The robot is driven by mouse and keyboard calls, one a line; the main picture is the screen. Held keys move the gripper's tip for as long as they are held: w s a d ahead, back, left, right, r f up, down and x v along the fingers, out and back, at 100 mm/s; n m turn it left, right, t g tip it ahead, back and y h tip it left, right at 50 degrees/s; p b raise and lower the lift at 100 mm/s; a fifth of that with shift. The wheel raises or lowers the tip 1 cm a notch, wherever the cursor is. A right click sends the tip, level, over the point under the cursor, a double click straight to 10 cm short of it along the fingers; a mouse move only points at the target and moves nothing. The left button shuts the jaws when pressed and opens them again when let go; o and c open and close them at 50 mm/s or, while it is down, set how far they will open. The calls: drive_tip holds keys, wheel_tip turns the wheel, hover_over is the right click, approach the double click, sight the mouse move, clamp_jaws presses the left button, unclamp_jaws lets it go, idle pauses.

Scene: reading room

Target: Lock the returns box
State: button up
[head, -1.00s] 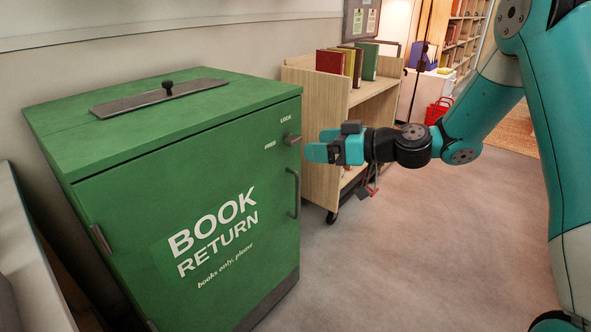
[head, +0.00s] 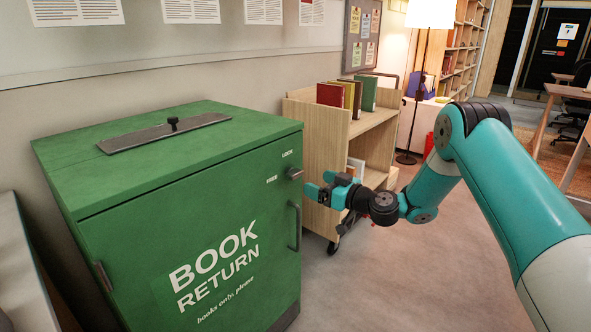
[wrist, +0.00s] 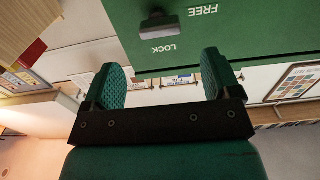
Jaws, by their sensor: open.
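The returns box (head: 190,230) is a green cabinet marked BOOK RETURN, with its door shut. A small grey turn latch (head: 294,173) sits near the door's upper right corner, by the words LOCK and FREE. In the wrist view the latch (wrist: 183,28) lies level, its bar reaching toward the FREE side; LOCK is below it in that upside-down picture. My gripper (head: 317,188) is open and empty, just right of and slightly below the latch in the head view, apart from it. In the wrist view both fingers (wrist: 163,72) stand apart, with the latch beyond their tips.
The door's bar handle (head: 295,227) is below the latch. A wooden book cart (head: 325,150) with several books stands close behind my gripper. A dark slotted plate with a knob (head: 165,132) lies on the box top. Open floor (head: 400,285) is to the right.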

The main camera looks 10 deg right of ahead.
sight(299, 176)
drive_tip(key=x, duration=0.9)
drive_tip(key=c, duration=0.9)
